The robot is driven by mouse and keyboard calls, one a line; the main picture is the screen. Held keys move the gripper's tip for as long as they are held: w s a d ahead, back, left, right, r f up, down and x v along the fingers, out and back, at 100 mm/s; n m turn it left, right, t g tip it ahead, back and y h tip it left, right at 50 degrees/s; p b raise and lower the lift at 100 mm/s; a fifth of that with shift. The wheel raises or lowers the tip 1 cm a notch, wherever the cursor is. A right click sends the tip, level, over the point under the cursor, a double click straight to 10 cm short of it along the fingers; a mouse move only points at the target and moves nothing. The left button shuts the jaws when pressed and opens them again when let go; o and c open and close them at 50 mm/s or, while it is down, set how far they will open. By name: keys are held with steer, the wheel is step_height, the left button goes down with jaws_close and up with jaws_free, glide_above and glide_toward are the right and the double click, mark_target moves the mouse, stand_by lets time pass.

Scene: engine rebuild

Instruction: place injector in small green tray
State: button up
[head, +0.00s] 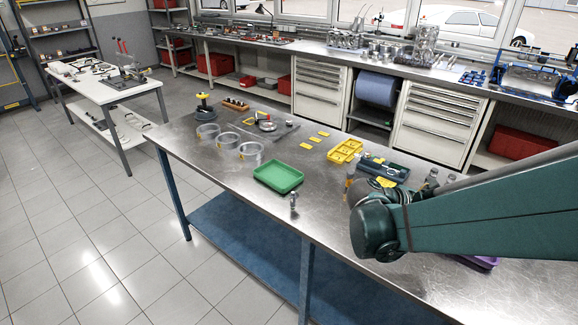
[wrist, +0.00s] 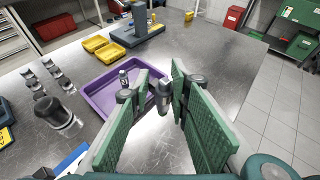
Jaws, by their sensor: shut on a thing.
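The small green tray (head: 278,176) lies empty on the steel bench, left of my arm in the head view; I cannot make it out in the wrist view. My gripper (wrist: 162,85) has its green pads closed on a small grey metal cylindrical part, which looks like the injector (wrist: 163,98). It is held roughly upright between the fingertips, beside the purple tray (wrist: 99,101). Another small metal piece (wrist: 123,78) stands in or at the purple tray. In the head view my arm hides the gripper and the held part.
A small metal part (head: 293,201) stands in front of the green tray. Clear round containers (head: 250,152), a yellow tray (head: 345,151) and a dark tool case (head: 385,167) are on the bench. Several metal parts (wrist: 61,78) stand left of the purple tray. Bench right of it is bare.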

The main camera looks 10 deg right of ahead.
step_height(320, 180, up, 10)
steer(key=shift+r, duration=0.1)
steer(key=w+a+f+n+t+y+p, duration=0.1)
steer(key=w+a+f+n+t, duration=0.2)
steer(key=w+a, duration=0.45)
steer(key=w+a+n+t+y, duration=0.2)
steer(key=w+a+n+t, duration=0.2)
steer(key=w, duration=0.7)
steer(key=w+a+f+n+t+y+p, duration=0.1)
steer(key=w+a+f+n+t, duration=0.25)
steer(key=w, duration=0.55)
steer(key=w+a+r+n+t+y+p, duration=0.1)
steer(key=w+a+r+n+y, duration=0.15)
steer(key=w+a, duration=0.55)
steer(key=w+a+r+n+t+y, duration=0.2)
steer(key=w+a+n+y, duration=0.15)
steer(key=a, duration=0.75)
steer(key=w+a+r+n+t+y+p, duration=0.1)
steer(key=w+a+r+n+y, duration=0.2)
steer(key=w+a, duration=0.5)
step_height(320, 180, down, 12)
steer(key=s+a, duration=0.1)
steer(key=s, duration=0.1)
steer(key=shift+a+r+y, duration=0.15)
steer(key=shift+a+y, duration=0.15)
steer(key=shift+a, duration=0.1)
steer(key=shift+s, duration=0.1)
step_height(320, 180, down, 6)
steer(key=b, duration=0.1)
